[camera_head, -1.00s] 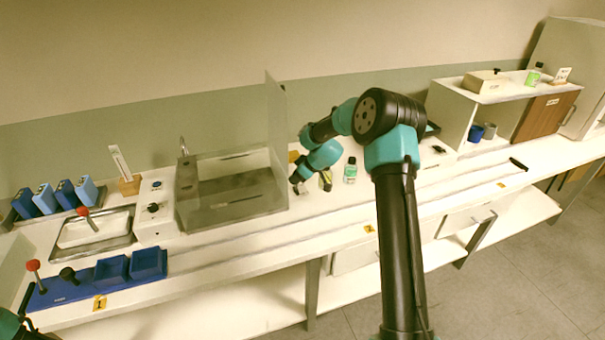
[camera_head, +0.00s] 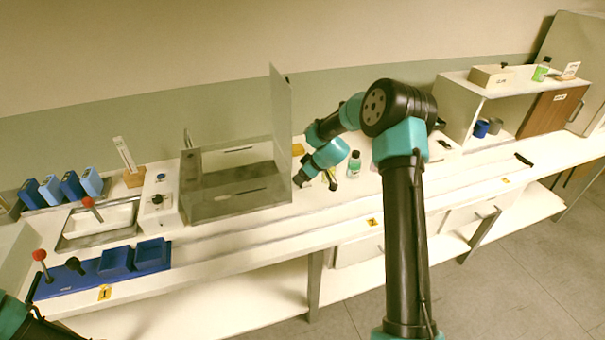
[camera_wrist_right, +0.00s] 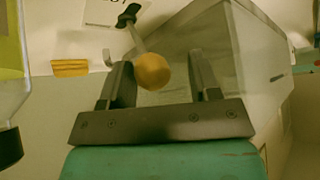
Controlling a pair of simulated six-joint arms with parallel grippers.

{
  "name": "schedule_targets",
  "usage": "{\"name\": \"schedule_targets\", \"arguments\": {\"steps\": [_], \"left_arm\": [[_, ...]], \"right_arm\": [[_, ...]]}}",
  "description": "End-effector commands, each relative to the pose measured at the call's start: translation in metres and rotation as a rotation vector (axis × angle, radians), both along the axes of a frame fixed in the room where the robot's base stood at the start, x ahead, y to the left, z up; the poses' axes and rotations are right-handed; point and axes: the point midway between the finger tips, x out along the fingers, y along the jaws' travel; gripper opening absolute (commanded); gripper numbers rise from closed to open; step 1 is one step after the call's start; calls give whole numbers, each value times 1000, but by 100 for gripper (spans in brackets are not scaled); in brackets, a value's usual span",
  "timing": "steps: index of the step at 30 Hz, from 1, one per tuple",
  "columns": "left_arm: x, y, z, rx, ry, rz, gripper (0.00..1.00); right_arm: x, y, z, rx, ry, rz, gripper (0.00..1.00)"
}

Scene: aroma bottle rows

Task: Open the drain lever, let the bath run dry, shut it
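The bath is a see-through, brownish tank (camera_head: 225,207) on the bench, with a tall clear panel (camera_head: 279,120) at its right end. It also shows in the right wrist view (camera_wrist_right: 245,80). The drain lever seems to be the thin rod with a round orange-yellow knob (camera_wrist_right: 152,72) beside the tank; my arm hides it in the head view. My right gripper (camera_wrist_right: 162,78) is open, its fingers on either side of the knob with gaps showing. In the head view my right gripper (camera_head: 302,180) is by the tank's right end. My left arm shows only at the lower left corner; its gripper is out of view.
A white control box (camera_head: 160,198), a metal tray (camera_head: 98,226) and a blue base (camera_head: 105,270) with levers lie left of the tank. The front bench strip is mostly clear.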

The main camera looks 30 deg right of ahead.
Motion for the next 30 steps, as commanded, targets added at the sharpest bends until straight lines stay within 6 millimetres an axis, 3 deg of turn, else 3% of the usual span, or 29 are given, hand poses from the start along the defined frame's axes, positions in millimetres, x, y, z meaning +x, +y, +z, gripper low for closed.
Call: {"name": "schedule_targets", "arguments": {"steps": [17, 30], "left_arm": [[0, 0, 0, 0, 0, 0, 58], [0, 0, 0, 0, 0, 0, 58]], "right_arm": [[-3, -4, 9, -5, -6, -2, 58], [-40, -30, 66, -4, -7, -4, 58]]}}
